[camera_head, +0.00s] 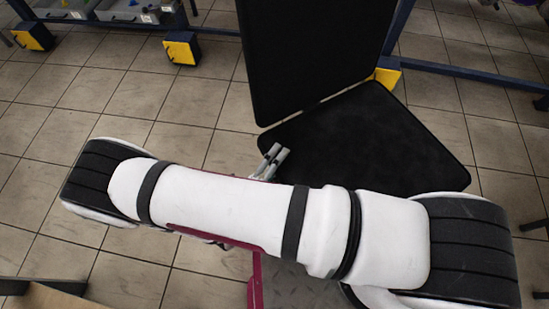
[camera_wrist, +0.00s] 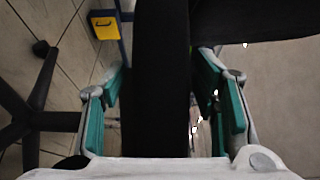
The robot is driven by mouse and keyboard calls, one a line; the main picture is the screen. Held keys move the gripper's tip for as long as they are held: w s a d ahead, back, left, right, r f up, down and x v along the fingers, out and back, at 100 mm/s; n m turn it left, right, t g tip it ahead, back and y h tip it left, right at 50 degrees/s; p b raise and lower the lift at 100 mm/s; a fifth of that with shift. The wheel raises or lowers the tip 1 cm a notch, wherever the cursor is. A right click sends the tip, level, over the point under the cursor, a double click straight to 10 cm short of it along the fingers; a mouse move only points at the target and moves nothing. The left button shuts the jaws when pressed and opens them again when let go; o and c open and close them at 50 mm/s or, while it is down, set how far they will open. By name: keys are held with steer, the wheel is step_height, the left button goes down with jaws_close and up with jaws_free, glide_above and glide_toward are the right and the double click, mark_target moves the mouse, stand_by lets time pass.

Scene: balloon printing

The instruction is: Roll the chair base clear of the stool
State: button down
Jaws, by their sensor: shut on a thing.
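A black chair shows in the head view, with a flat seat (camera_head: 365,145) and an upright backrest (camera_head: 315,50). My gripper (camera_head: 271,160) is at the seat's left edge, partly hidden behind my white arm. In the wrist view my gripper (camera_wrist: 161,68) has its green-padded fingers on either side of a black slab (camera_wrist: 161,120), which looks like the seat edge. It is shut on it. A black chair base (camera_wrist: 32,116) with spread legs and a caster shows at the left of the wrist view. I cannot make out a separate stool.
Yellow feet (camera_head: 181,48) of blue-framed racks stand along the back, and another yellow foot (camera_head: 387,77) is just behind the chair. A wooden edge (camera_head: 45,298) is at the lower left. Tiled floor (camera_head: 120,85) lies open left of the chair.

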steer(key=shift+s+d+f+h, duration=0.15)
steer(key=shift+s+d+h, duration=0.2)
steer(key=shift+s, duration=0.15)
steer(key=c, duration=0.6)
jaws_free()
steer(key=shift+o, duration=0.4)
steer(key=shift+w+a, duration=0.1)
steer(key=shift+a, duration=0.05)
steer(key=shift+a, duration=0.1)
steer(key=v, duration=1.2)
steer(key=shift+r, duration=0.25)
